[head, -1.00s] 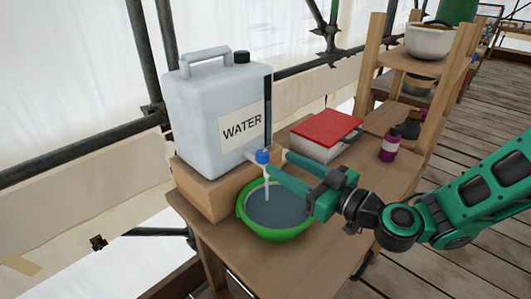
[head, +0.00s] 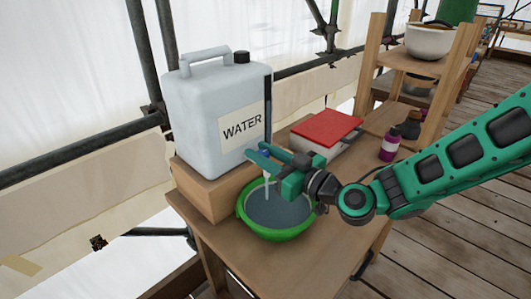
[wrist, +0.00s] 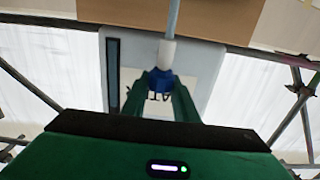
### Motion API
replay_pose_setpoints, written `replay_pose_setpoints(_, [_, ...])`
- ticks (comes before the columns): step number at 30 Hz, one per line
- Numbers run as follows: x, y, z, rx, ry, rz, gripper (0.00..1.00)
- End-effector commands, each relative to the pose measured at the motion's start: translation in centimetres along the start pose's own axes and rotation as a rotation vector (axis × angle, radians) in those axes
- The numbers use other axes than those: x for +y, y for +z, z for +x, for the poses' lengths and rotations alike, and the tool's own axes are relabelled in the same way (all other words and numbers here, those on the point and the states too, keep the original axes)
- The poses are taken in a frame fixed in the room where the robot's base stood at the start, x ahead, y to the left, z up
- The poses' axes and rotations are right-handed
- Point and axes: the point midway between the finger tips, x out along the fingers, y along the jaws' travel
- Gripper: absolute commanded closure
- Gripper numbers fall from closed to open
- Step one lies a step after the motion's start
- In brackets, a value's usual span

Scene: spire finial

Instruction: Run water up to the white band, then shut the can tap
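The grey water can (head: 205,120), labelled WATER, stands on a wooden block. Its blue tap (wrist: 159,80) sits between my fingertips, with the white spout (wrist: 167,52) beside it in the wrist view. My gripper (head: 256,155) is at the tap from the right, its fingers close together and apparently touching the tap on both sides. A thin stream of water (head: 267,188) falls from the spout into the green bowl (head: 271,235). The bowl holds grey-blue water (head: 278,210) over a wide area. I cannot make out a white band in it.
A box with a red lid (head: 326,127) stands behind my gripper on the wooden bench (head: 225,240). A purple bottle (head: 389,145) is farther right. A shelf with a white pot (head: 428,42) stands behind. Scaffold poles run along the left.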

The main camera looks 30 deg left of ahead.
Motion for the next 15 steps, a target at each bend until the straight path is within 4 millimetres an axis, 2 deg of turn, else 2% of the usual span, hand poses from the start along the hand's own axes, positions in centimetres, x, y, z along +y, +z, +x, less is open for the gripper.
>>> replay_pose_setpoints(1, [0.11, -0.01, -0.01, 0.000, 0.002, -0.001, 0.88])
replay_pose_setpoints(2, [0.12, -0.01, -0.01, 0.001, 0.003, -0.001, 0.95])
replay_pose_setpoints(3, [0.13, -0.02, -0.02, 0.001, 0.003, -0.001, 0.96])
replay_pose_setpoints(15, [0.44, -0.04, -0.01, 0.002, -0.060, -0.002, 0.96])
